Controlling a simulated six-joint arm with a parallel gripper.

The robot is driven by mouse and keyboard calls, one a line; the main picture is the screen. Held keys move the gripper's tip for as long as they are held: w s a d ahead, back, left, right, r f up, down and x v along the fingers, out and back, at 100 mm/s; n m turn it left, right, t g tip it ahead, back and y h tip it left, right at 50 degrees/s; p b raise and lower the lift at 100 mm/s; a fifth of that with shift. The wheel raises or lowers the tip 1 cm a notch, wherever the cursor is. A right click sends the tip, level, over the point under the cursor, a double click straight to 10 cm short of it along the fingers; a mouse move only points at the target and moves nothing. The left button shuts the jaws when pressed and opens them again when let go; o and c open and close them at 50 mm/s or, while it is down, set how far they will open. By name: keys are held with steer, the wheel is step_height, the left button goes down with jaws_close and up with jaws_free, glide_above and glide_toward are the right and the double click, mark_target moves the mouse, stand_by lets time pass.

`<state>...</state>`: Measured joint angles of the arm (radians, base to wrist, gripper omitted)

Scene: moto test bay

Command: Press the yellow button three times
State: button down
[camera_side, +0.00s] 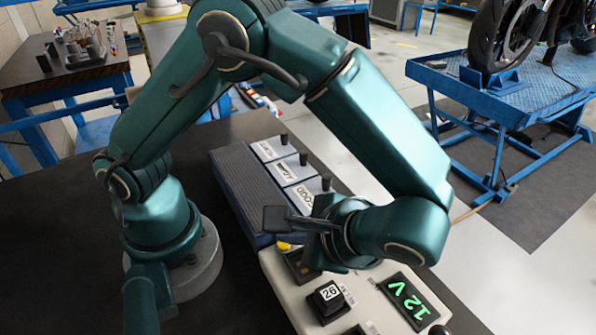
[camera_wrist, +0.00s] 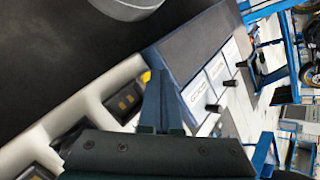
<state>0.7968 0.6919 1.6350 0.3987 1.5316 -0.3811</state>
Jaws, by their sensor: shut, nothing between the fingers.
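The yellow button (camera_side: 284,246) shows as a small yellow patch at the far edge of the beige control panel (camera_side: 283,297), partly hidden by my gripper. In the wrist view the yellow button (camera_wrist: 146,76) peeks out just left of my fingertips. My gripper (camera_side: 272,220) is shut and empty, with its fingers pointing left, above and close to the button in the side view. In the wrist view my gripper (camera_wrist: 157,72) has its fingers together. I cannot tell whether the fingers touch the button.
A blue-edged case (camera_side: 232,180) with labelled panels and several black knobs adjoins the control panel. Dark tabletop (camera_side: 60,230) is clear at the left.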

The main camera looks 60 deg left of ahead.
steer(key=shift+f, duration=0.4)
stand_by(0.6)
steer(key=shift+r, duration=0.85)
steer(key=shift+r, duration=2.5)
stand_by(0.7)
step_height(320, 180, up, 4)
steer(key=shift+f, duration=0.1)
steer(key=shift+f, duration=0.1)
